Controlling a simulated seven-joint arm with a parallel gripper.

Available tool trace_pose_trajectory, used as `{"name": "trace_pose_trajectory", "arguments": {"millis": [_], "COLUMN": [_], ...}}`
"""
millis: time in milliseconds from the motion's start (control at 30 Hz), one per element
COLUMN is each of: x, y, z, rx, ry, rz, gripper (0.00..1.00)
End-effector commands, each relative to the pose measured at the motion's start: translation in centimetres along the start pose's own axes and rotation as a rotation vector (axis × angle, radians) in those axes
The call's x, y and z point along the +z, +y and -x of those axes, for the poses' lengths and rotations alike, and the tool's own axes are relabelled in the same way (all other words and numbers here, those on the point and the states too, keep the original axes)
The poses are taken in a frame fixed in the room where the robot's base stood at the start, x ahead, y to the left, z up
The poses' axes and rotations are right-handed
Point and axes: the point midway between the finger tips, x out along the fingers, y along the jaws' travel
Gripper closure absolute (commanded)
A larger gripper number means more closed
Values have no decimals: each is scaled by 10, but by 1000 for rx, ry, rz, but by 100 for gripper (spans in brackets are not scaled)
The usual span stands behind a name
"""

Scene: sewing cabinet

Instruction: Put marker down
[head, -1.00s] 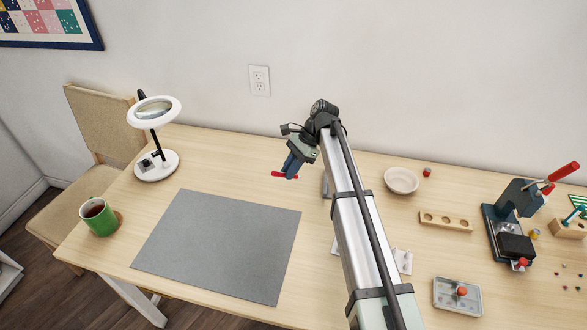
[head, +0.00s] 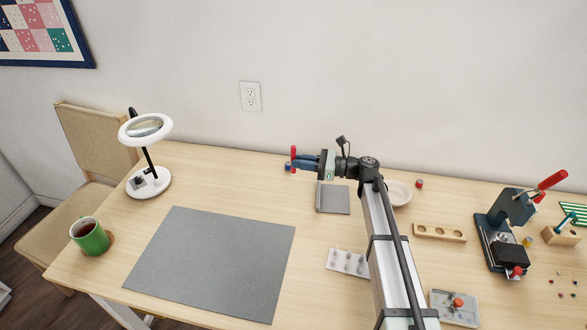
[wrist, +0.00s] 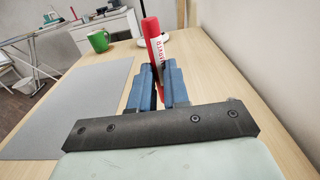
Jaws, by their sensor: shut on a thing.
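A red marker (head: 293,156) with a white label band is held between the blue fingers of my gripper (head: 298,161), near the back edge of the table in the head view. In the wrist view the marker (wrist: 154,42) stands roughly upright, tilted a little, between the two shut fingers (wrist: 159,84). Its lower end is partly hidden by the fingers, and I cannot tell whether it touches the table (head: 200,180).
A grey mat (head: 215,260) lies front left. A magnifier lamp (head: 150,183) and a green mug (head: 90,238) stand at the left. A white bowl (head: 399,192) and wooden block (head: 440,233) are farther right.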

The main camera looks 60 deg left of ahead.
Motion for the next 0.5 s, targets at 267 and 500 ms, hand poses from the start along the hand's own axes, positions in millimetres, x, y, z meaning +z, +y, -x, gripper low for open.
{"name": "trace_pose_trajectory", "arguments": {"millis": [267, 500], "x": [-6, -24], "y": [-2, -2], "z": [2, 2], "rx": [-7, -7], "ry": [-12, -11], "rz": [0, 0], "gripper": [100, 100]}}
